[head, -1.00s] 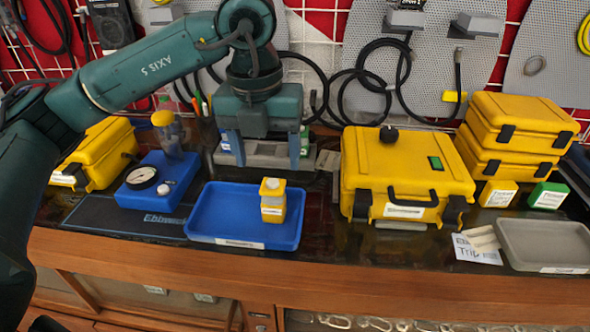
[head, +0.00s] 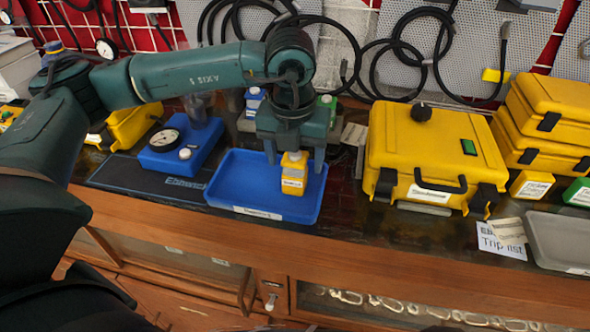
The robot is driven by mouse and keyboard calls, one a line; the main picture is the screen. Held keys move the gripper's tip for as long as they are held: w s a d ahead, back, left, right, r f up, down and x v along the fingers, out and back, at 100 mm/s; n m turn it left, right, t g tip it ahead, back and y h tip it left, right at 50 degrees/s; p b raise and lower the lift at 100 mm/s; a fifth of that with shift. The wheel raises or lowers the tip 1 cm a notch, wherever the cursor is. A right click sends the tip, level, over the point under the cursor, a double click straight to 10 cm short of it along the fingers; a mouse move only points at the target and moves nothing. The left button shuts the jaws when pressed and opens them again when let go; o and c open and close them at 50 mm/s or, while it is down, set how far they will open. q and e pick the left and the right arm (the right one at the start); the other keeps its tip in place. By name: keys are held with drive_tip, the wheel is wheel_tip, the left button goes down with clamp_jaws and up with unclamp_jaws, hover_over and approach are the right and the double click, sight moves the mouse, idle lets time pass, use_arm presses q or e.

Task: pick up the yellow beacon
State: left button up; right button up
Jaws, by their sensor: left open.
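The yellow beacon (head: 292,182), a small block-shaped unit with a cap and a white label, stands upright in the blue tray (head: 235,185), right of the tray's middle. My left gripper (head: 295,160) points down over the tray. Its jaws are open, with one finger on each side of the beacon's top in the picture. The beacon looks slightly nearer the camera than the fingers; whether they touch it I cannot tell. My right gripper is not in view.
A blue gauge unit (head: 178,150) stands left of the tray. A large yellow case (head: 420,150) stands to its right, with stacked yellow cases (head: 550,105) further right. A grey tray (head: 565,238) lies at the right bench edge. Cables hang on the back panel.

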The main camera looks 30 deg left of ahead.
use_arm(q)
drive_tip(key=shift+w+a+f, duration=0.1)
drive_tip(key=shift+w+f, duration=0.05)
drive_tip(key=shift+f, duration=1)
drive_tip(key=c, duration=1.2)
drive_tip(key=shift+o, duration=0.2)
drive_tip(key=shift+r, duration=0.1)
